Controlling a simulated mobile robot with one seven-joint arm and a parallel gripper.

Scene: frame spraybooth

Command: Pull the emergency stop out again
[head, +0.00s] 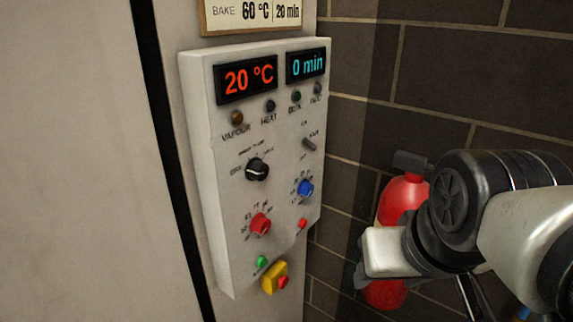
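The emergency stop (283,282) is a red button on a yellow housing (271,276) at the bottom edge of the pale control panel (231,190). Whether the button is pressed in or out is too small to tell. My gripper (364,264) is to the right of the panel, apart from the emergency stop and slightly higher in the picture. It is seen from the side, partly hidden by my wrist, and its finger opening cannot be made out. Nothing is visibly held in it.
Just above the stop are a green button (262,262) and a small red button (302,224). Red (260,224), blue (305,188) and black (257,169) knobs sit higher. A red extinguisher (405,192) stands behind my gripper by the brick wall (470,65).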

